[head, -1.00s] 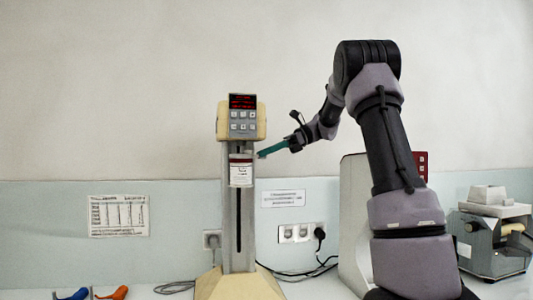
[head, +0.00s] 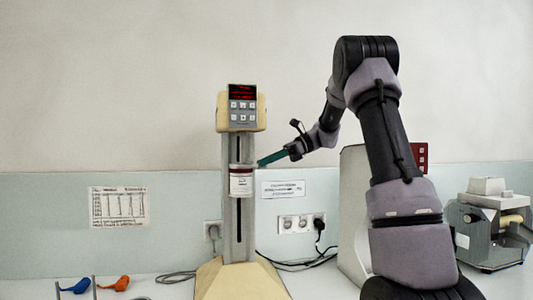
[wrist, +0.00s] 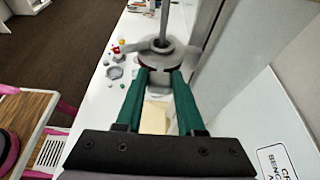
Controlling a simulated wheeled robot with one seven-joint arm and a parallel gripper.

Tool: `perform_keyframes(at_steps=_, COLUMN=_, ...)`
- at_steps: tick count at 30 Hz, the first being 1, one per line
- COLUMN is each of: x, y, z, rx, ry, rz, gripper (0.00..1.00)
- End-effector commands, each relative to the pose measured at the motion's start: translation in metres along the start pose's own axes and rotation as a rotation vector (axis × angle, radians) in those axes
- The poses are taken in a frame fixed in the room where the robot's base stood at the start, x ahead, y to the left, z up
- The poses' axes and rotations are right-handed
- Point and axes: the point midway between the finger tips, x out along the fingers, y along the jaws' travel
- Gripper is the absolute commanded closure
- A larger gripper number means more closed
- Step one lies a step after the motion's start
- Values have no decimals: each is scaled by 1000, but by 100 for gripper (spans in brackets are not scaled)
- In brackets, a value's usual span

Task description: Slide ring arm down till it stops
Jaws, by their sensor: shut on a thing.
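The cream-topped mixer (head: 239,105) stands upright on the counter, with a slotted grey column below its keypad head. A white labelled jar (head: 241,182) with a dark red rim sits in front of the column, partway down. My gripper (head: 264,162) reaches the jar's upper right side with its green fingers. In the wrist view my gripper (wrist: 161,76) is shut on the grey ring arm (wrist: 163,50), near the ring. A thin rod rises at the ring, and a dark red edge shows under it. The exact contact is hidden in the head view.
A cream base (head: 238,282) spreads below the column. Blue (head: 76,287) and orange (head: 116,284) items stand at the lower left. A white machine and a grey appliance (head: 490,235) stand to the right. Small items (wrist: 116,72) lie on the counter.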

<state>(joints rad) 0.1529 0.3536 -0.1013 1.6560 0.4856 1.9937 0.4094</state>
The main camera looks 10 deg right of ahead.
Motion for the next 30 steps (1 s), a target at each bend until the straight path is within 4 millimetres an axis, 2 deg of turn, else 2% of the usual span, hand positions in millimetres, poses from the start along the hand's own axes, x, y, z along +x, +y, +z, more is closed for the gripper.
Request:
perform_keyframes(at_steps=6, x=0, y=0, z=0, rx=0, ry=2, rz=-1, gripper=100)
perform_keyframes(at_steps=7, x=0, y=0, z=0, rx=0, ry=2, rz=-1, gripper=51)
perform_keyframes(at_steps=8, x=0, y=0, z=0, rx=0, ry=2, rz=-1, gripper=40)
perform_keyframes(at_steps=9, x=0, y=0, z=0, rx=0, ry=2, rz=-1, gripper=32)
perform_keyframes(at_steps=20, x=-4, y=0, z=0, rx=-1, ry=2, rz=-2, gripper=32)
perform_keyframes(at_steps=23, x=-16, y=-1, z=0, rx=-1, ry=2, rz=-3, gripper=32)
perform_keyframes(at_steps=30, x=-65, y=-1, z=-1, rx=1, ry=1, rz=-5, gripper=32)
